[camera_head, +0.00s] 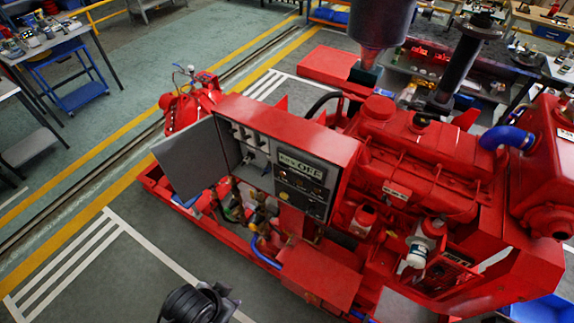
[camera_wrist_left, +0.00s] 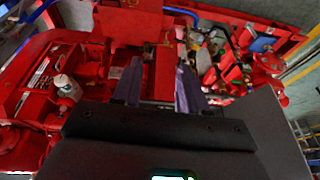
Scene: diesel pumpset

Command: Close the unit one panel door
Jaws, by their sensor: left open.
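The unit one panel is a red cabinet (camera_head: 335,153) on the red pumpset in the head view, with switches and a display reading "OFF". Its door (camera_head: 190,160) stands wide open to the left, showing a plain grey face. My left gripper (camera_wrist_left: 158,90) is open and empty in the left wrist view, two dark fingers apart over the red machine. A grey plate (camera_wrist_left: 275,125) at the right there may be the door; I cannot tell for sure. A dark arm part of mine shows at the bottom of the head view, its fingertips hidden. My right gripper is not in view.
Valves and hoses (camera_head: 250,210) sit below the cabinet. The red engine (camera_head: 420,165) fills the right, with a white filter (camera_head: 418,252) in front. Open grey floor (camera_head: 110,270) lies to the front left. A workbench (camera_head: 50,45) stands at the back left.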

